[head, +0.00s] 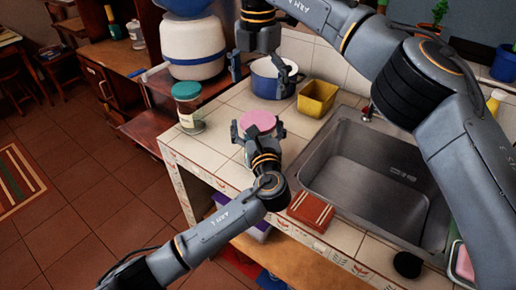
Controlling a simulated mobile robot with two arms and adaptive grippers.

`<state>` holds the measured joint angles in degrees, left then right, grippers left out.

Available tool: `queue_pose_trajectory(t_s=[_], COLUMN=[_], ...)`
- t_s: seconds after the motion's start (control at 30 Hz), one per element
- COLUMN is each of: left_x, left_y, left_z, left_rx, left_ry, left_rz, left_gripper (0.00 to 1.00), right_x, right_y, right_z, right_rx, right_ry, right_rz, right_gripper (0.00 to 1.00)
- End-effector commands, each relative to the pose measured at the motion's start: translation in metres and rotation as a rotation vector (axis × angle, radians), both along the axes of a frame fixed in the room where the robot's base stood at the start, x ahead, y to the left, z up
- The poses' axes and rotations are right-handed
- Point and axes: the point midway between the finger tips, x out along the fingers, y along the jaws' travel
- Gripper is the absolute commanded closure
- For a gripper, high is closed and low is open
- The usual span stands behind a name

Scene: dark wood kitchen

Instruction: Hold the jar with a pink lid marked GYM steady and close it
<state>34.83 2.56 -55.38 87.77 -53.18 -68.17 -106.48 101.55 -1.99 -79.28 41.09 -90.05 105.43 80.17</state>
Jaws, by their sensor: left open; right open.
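A jar with a pink lid (258,119) stands on the tiled counter, left of the sink. Its body is mostly hidden behind my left gripper, and no GYM mark can be read. My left gripper (258,131) is open, with one finger on each side of the jar just below the pink lid; I cannot tell whether they touch it. My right gripper (261,70) is open and empty, pointing down above and behind the pink lid, in front of the blue pot.
A teal-lidded jar (187,104) stands left at the counter's edge. A blue pot (268,84) and a yellow container (317,98) are behind. The steel sink (380,165) lies right. A red-brown striped block (311,211) lies at the front edge.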

Motion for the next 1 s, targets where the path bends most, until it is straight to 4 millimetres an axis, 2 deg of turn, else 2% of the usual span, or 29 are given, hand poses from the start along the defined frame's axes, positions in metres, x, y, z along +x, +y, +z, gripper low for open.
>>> queue_pose_trajectory(t_s=[0.4, 0.8, 1.0], left_x=[0.0066, 0.0064, 0.0063], left_y=[0.0009, 0.0009, 0.0008], left_z=[0.0, -0.0001, -0.0004], left_rx=[-0.001, -0.001, -0.001], left_ry=[0.001, 0.001, 0.001], left_rz=[-0.001, -0.001, -0.001], left_gripper=[0.08, 0.88, 0.93], right_x=[0.0, -0.0001, -0.0001], right_y=[0.0001, 0.0001, 0.0001], right_z=[0.0, 0.0, 0.0], right_rx=[0.0, 0.0, 0.0], right_ry=[0.0, 0.0, 0.0], right_rz=[0.0, 0.0, 0.0], right_gripper=[0.0, 0.0, 0.0])
